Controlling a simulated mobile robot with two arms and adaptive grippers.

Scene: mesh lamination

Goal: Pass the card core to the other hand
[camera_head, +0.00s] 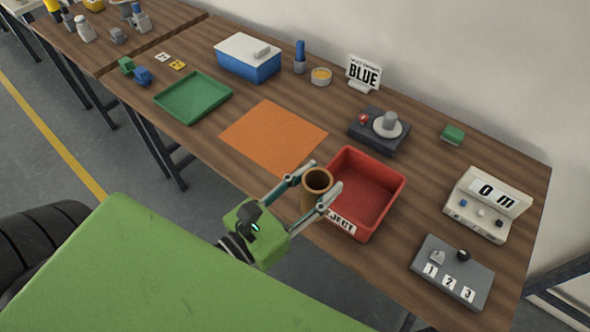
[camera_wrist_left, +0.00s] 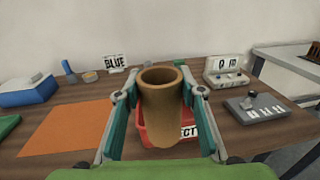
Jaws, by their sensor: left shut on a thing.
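The card core (camera_head: 316,188) is a brown, hollow cardboard tube with its open end up. My left gripper (camera_head: 318,185) is shut on it, one finger on each side, and holds it upright in front of the red reject bin. In the left wrist view the core (camera_wrist_left: 161,105) stands between the two fingers of the left gripper (camera_wrist_left: 160,100) and hides part of the bin. My right gripper is in neither view.
The red bin (camera_head: 389,197) labelled "REJECT" stands just behind the core. An orange sheet (camera_head: 270,135) lies to its left, with a green tray (camera_head: 193,97) beyond. A grey device (camera_head: 378,135), a display box (camera_head: 487,205) and a numbered panel (camera_head: 450,272) stand around the bin.

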